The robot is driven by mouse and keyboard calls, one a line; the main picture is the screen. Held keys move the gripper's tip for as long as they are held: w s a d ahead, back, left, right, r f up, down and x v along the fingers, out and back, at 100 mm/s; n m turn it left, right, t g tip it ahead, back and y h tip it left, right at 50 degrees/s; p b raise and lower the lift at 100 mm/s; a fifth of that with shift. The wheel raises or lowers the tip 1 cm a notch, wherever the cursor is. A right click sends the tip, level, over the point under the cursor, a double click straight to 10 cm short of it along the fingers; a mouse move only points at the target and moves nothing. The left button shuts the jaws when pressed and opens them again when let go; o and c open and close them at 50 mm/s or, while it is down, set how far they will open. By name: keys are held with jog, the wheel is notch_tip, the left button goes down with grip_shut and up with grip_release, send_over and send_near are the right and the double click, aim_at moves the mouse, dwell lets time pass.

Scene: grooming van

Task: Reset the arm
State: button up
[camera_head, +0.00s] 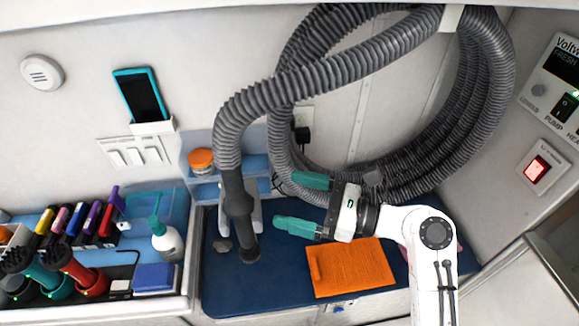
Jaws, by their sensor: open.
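My gripper (290,203) has teal fingers and points left over the blue counter (222,290). Its two fingers are apart with nothing between them. My white arm comes in from the lower right. The gripper is to the right of the grey dryer hose nozzle (239,210) and appears close to it; the exact gap in depth is hard to tell. An orange towel (350,268) lies on the counter below the gripper.
A thick grey hose (490,90) hangs coiled behind the gripper. At left, a tray holds colored clippers (75,220), a spray bottle (165,240) and brushes (80,275). A phone (140,95) is on the wall. A lit red switch (537,169) is at right.

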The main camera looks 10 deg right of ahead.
jog(key=shift+f, duration=0.1)
jog(key=s+d+f+n+g+h+b, duration=0.1)
jog(key=s+d+f+n+h, duration=0.2)
jog(key=f, duration=0.4)
jog(key=s+d+f+n+g+h+b, duration=0.1)
jog(key=s+d+f+n+h, duration=0.2)
jog(key=f, duration=0.4)
jog(key=s+d+f+n+g+h+b, duration=0.1)
jog(key=s+f+n+h, duration=0.1)
jog(key=s+f+n, duration=0.4)
jog(key=s+d+f+n+g+h+b, duration=0.1)
jog(key=s+d+f+n+g+h, duration=0.1)
jog(key=s+d+f+n+h, duration=0.2)
jog(key=s+d+f+n+g+h+b, duration=0.1)
jog(key=s+d+f+n+h, duration=0.3)
jog(key=s, duration=0.7)
jog(key=d+n+g, duration=0.1)
jog(key=d+n, duration=0.1)
jog(key=d, duration=0.2)
jog(key=shift+s+n, duration=0.25)
jog(key=shift+n, duration=0.15)
